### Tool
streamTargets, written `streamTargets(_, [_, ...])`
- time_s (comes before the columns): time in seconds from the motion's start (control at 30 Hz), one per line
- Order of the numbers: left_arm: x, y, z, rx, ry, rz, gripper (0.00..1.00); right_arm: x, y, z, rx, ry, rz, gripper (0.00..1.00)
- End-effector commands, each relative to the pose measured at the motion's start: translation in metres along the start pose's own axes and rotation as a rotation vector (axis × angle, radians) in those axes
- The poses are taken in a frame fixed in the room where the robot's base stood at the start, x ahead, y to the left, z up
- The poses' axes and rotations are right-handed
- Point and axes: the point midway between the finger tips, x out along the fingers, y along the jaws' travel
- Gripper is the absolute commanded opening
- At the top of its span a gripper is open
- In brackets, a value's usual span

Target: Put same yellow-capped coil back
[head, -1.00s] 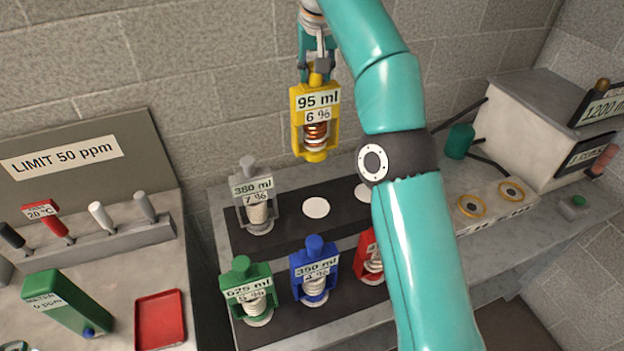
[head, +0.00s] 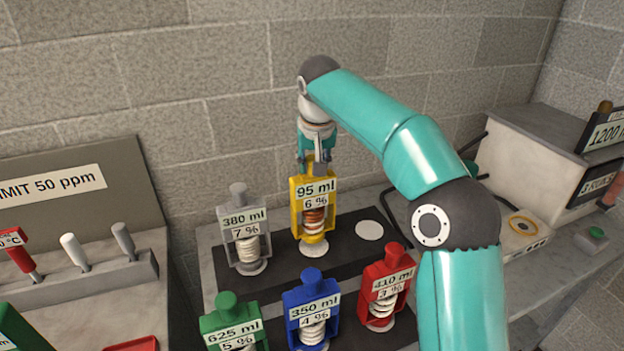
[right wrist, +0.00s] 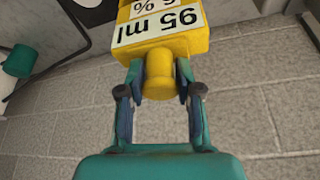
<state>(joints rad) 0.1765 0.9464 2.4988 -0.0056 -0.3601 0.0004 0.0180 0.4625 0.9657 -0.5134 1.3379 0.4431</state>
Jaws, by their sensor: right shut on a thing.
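The yellow-capped coil (head: 314,207) has a yellow frame labelled 95 ml and 6 %, with a copper coil inside. It is upright at the back row of the dark rack (head: 345,255), between the grey coil and an empty white disc. Its base is at or just above its spot; I cannot tell if it touches. My right gripper (head: 316,166) is shut on its yellow cap from above. In the right wrist view the cap (right wrist: 159,75) is between the two fingers (right wrist: 160,88). My left gripper is not in view.
The grey 380 ml coil (head: 241,232) stands close on the left. The empty white disc (head: 369,230) is on the right. In front stand the green (head: 229,318), blue (head: 311,300) and red (head: 386,283) coils. A wall (head: 230,130) is behind.

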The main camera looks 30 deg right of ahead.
Motion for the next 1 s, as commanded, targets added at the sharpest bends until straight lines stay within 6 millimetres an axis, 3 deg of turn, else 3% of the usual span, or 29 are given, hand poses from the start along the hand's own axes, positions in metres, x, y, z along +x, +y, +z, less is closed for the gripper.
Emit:
streamTargets(0.2, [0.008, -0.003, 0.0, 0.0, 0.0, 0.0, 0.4, 0.025, 0.002, 0.01, 0.001, 0.001, 0.001, 0.0])
streamTargets(0.6, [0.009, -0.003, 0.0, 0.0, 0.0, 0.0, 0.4, 0.029, 0.001, 0.012, 0.001, 0.002, 0.0, 0.0])
streamTargets(0.63, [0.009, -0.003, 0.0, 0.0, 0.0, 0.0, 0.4, 0.03, 0.001, 0.013, 0.0, -0.002, 0.001, 0.39])
streamTargets(0.73, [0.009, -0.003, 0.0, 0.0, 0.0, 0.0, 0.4, 0.03, 0.001, 0.013, 0.0, -0.002, 0.001, 0.56])
streamTargets(0.77, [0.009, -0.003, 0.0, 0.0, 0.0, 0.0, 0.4, 0.03, 0.001, 0.013, 0.0, -0.002, 0.001, 0.59])
streamTargets(1.0, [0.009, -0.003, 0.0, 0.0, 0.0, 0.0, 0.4, 0.029, 0.001, 0.013, -0.001, -0.002, 0.001, 0.59])
